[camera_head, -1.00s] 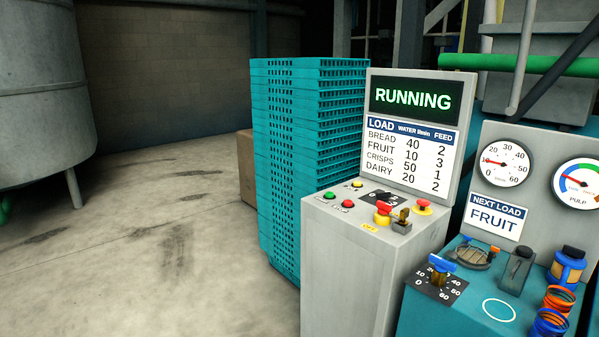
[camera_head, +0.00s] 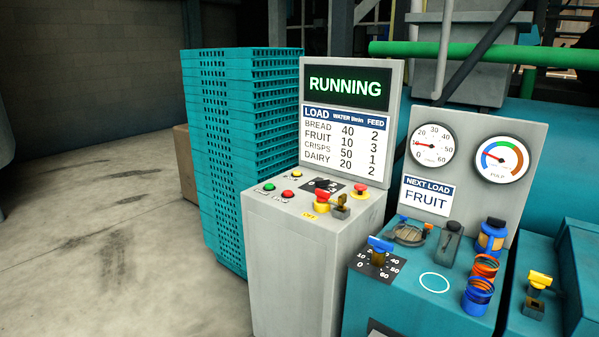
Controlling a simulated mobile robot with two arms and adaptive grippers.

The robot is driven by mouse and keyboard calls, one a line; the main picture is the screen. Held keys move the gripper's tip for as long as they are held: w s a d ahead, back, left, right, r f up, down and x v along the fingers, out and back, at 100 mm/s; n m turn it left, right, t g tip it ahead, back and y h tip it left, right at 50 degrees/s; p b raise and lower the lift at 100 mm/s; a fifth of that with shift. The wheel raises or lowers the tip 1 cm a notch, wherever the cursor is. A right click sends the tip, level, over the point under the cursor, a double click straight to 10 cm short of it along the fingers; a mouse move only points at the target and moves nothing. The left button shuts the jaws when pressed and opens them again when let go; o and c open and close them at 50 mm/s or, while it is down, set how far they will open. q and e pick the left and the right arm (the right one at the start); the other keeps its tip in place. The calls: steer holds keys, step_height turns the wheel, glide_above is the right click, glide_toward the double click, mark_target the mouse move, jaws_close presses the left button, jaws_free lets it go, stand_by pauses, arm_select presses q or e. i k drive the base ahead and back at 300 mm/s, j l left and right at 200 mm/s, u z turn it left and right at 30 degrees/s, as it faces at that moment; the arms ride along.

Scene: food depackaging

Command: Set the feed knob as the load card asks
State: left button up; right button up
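The feed knob appears to be the small black knob (camera_head: 323,184) on a dark dial plate on top of the grey control console (camera_head: 290,270). Its setting is too small to read, and the red-topped yellow part partly hides the plate. The load card (camera_head: 427,195) reads NEXT LOAD, FRUIT. The load table (camera_head: 343,143) on the console's upright panel lists FRUIT with water 10 and feed 3. The screen (camera_head: 345,87) above it reads RUNNING. Neither of my grippers is in view.
Beside the knob are push buttons (camera_head: 289,194), a red-topped yellow part (camera_head: 322,201) and a red emergency button (camera_head: 360,191). A blue-handled water dial (camera_head: 380,246) and gauges (camera_head: 432,145) stand right. Teal crates (camera_head: 225,150) stand left; the floor (camera_head: 90,250) there is clear.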

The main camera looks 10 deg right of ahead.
mark_target(322, 183)
steer(key=i+l, duration=0.25)
steer(key=l, duration=0.15)
steer(key=i+l+z, duration=0.1)
steer(key=i+l, duration=0.15)
steer(key=l, duration=0.15)
steer(key=i+l, duration=0.25)
steer(key=l, duration=0.15)
